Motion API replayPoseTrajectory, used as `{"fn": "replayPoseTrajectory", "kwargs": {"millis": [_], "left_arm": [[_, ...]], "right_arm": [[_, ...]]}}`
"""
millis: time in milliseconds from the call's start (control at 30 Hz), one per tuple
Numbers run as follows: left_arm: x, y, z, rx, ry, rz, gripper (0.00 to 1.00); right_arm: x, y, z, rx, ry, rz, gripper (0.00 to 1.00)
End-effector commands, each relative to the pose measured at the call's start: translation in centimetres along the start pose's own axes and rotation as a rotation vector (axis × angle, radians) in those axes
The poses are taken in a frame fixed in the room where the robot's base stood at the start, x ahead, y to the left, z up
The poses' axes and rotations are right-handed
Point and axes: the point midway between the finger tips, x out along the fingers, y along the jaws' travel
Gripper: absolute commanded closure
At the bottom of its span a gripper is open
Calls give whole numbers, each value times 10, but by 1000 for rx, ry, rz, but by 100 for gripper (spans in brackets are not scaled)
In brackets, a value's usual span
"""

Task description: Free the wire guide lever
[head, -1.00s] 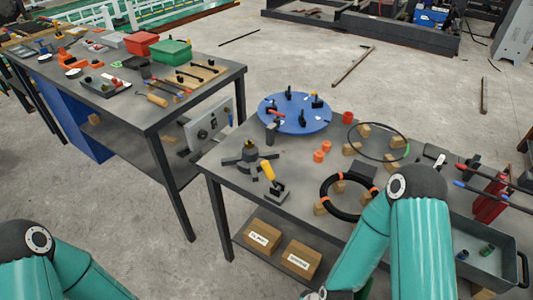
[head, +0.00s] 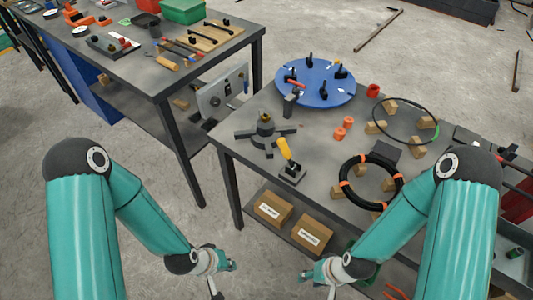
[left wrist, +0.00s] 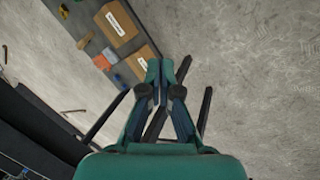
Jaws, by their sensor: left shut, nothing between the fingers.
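On the near workbench (head: 325,165) a yellow-handled lever (head: 284,148) stands tilted on a small dark base. A blue round plate (head: 318,95) behind it carries several black upright fittings and a small red-orange lever (head: 292,81). I cannot tell which of these is the wire guide lever. My left gripper (head: 228,266) hangs low in front of the bench, apart from everything; in the left wrist view (left wrist: 167,66) its fingers are shut and empty. My right gripper (head: 306,274) is also low before the bench, touching nothing I can see; its jaws are too small to read.
A dark three-armed fixture (head: 264,135) stands left of the yellow lever. A black ring with orange bands (head: 343,190) and a thin hoop (head: 432,118) rest on wooden blocks. Cardboard boxes (head: 272,208) sit on the lower shelf. Concrete floor is clear between the benches.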

Motion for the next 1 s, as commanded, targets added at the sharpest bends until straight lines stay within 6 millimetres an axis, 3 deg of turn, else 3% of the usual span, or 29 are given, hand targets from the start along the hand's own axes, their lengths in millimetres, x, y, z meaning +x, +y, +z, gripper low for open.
{"fn": "replayPoseTrajectory", "kwargs": {"millis": [167,300,400,600,700,1000], "left_arm": [[-3,27,-73,-229,251,194,100],[-33,64,-129,-456,392,498,100],[-64,91,-154,-596,404,745,100],[-120,128,-171,-763,281,1122,100],[-136,137,-171,-800,219,1214,100],[-144,141,-171,-819,183,1256,100]], "right_arm": [[20,7,0,1,0,0,60],[34,12,0,1,0,0,60],[43,16,0,1,0,0,60],[54,20,0,1,0,0,60],[56,20,0,1,0,0,60],[56,20,0,1,0,0,60]]}}
